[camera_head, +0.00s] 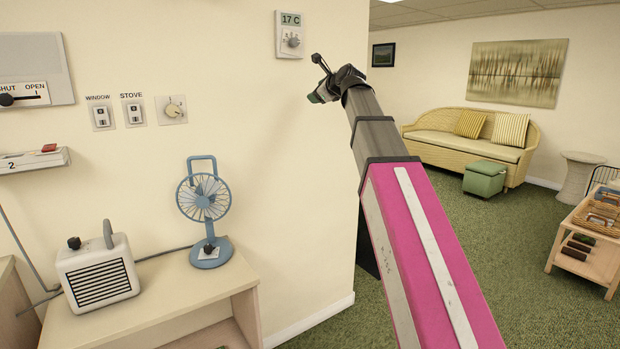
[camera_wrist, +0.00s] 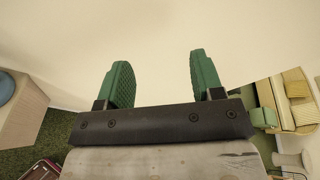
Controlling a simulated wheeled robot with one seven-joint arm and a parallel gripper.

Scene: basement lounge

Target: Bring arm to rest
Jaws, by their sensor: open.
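My arm, with its pink and grey links, reaches up and forward in the head view. My gripper (camera_head: 318,78) is at its far end, close to the wall corner and just below and right of the thermostat (camera_head: 290,35), which reads 17 C. In the wrist view my gripper (camera_wrist: 158,82) shows two green fingers spread wide apart with nothing between them. Behind the fingers is only plain cream wall (camera_wrist: 160,35). I cannot tell whether the fingertips touch the wall.
A desk (camera_head: 150,300) at the lower left holds a blue fan (camera_head: 205,200) and a white heater (camera_head: 97,272). Wall switches (camera_head: 133,112) and a dial (camera_head: 171,110) sit left. At right are a wicker sofa (camera_head: 470,137), green ottoman (camera_head: 485,178) and wooden shelf (camera_head: 582,240). Green carpet (camera_head: 530,270) lies open between.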

